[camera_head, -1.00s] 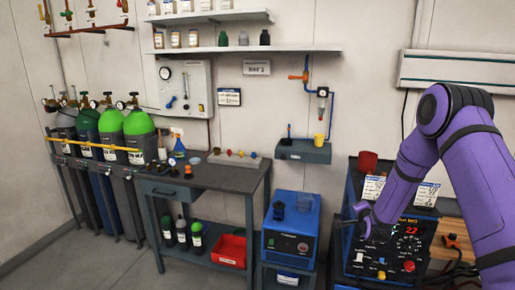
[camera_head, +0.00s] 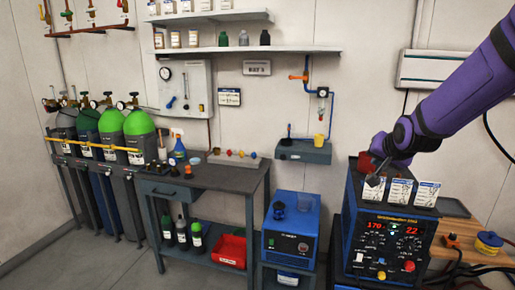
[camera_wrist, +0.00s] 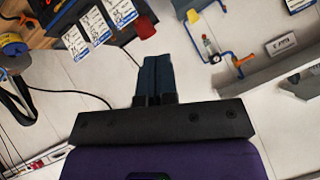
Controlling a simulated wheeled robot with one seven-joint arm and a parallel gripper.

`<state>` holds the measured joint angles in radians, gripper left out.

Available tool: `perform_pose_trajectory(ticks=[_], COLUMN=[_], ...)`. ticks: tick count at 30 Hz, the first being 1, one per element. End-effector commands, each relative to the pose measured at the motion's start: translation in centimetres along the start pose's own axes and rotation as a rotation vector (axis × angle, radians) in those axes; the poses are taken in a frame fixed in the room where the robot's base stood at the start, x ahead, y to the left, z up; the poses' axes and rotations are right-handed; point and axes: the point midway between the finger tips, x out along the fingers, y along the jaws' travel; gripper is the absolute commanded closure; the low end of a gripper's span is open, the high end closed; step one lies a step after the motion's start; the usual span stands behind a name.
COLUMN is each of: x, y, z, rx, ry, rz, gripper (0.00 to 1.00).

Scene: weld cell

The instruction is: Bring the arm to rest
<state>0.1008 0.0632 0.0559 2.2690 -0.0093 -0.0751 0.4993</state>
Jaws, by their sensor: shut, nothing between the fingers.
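My purple arm (camera_head: 455,95) reaches in from the right in the head view. My gripper (camera_head: 381,166) is above the top of the blue welding power source (camera_head: 385,242), in front of the red cup there. In the wrist view my gripper (camera_wrist: 156,62) has its two dark fingers together, with nothing between them. The red cup (camera_wrist: 145,28) shows just left of and beyond the fingertips. I cannot tell from these views whether the fingers touch anything.
White labelled cards (camera_head: 400,192) stand on the power source. A blue cooler unit (camera_head: 290,235) stands left of it. A workbench (camera_head: 225,178) and gas cylinders (camera_head: 140,130) are further left. A wooden surface (camera_head: 470,232) with a yellow-blue spool (camera_head: 488,243) is at right.

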Motion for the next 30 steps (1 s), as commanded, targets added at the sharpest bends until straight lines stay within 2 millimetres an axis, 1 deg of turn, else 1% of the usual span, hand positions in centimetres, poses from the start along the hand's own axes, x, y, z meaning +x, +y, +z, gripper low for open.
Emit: perform_pose_trajectory(ticks=[1,5,6,8,12,14,18,24,27,30], x=[-2.0,-6.5,-7.8,-9.8,-14.5,-16.4,-20.8,-26.3,-28.3,-29.7], y=[-0.1,0.0,0.1,0.3,1.0,1.4,2.5,4.4,5.3,6.0], z=[0.1,1.1,1.5,2.1,4.0,4.8,7.2,10.9,12.5,13.7], rx=[-0.026,-0.098,-0.121,-0.153,-0.228,-0.26,-0.332,-0.431,-0.47,-0.497], ry=[-0.011,-0.062,-0.078,-0.102,-0.162,-0.187,-0.248,-0.335,-0.373,-0.4], rz=[0.006,0.029,0.035,0.045,0.062,0.068,0.078,0.081,0.081,0.079], gripper=[1.0,1.0,1.0,1.0,1.0,1.0,1.0,1.0,1.0,1.0])
